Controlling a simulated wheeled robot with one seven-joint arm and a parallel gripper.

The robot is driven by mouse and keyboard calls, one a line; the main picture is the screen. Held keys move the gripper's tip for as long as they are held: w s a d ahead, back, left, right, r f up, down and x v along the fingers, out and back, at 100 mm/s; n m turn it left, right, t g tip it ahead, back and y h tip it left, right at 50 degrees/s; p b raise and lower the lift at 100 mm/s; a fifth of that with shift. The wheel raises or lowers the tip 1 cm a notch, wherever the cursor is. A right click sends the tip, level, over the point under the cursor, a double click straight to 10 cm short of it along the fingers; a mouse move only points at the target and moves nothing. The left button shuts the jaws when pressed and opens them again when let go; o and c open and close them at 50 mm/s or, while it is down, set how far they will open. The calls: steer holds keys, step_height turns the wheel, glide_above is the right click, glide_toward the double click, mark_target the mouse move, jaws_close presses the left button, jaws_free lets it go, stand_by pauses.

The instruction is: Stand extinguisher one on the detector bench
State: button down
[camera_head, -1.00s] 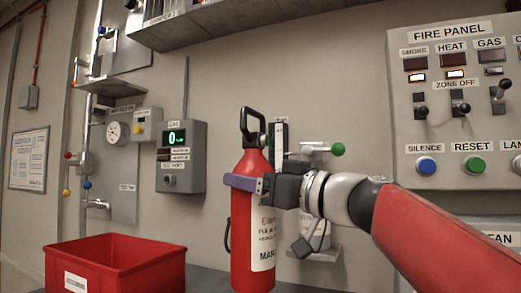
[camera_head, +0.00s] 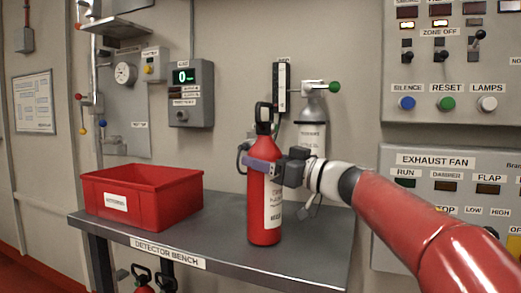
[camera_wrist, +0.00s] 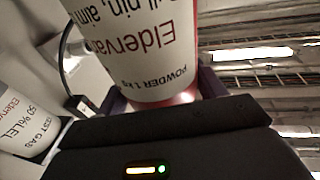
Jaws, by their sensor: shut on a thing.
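The red extinguisher (camera_head: 259,222) is upright, with a black handle on top and a white label facing right. My gripper (camera_head: 264,165) is shut around its upper body, reaching in from the right. The label fills the upper middle of the wrist view (camera_wrist: 150,45). The grey detector bench (camera_head: 225,225) lies under the extinguisher, with its name on the front edge. The extinguisher's base shows against the bench top; I cannot tell whether it touches or hovers slightly above.
A red bin (camera_head: 165,207) stands on the bench's left end. Tops of red extinguishers (camera_head: 143,286) show below the bench. The bench top between bin and extinguisher is clear.

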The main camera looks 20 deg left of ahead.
steer(key=shift+s+r, duration=0.15)
steer(key=shift+r, duration=0.1)
steer(key=shift+f, duration=0.15)
steer(key=shift+c, duration=1)
jaws_free()
steer(key=shift+f, duration=0.25)
steer(key=shift+r, duration=0.15)
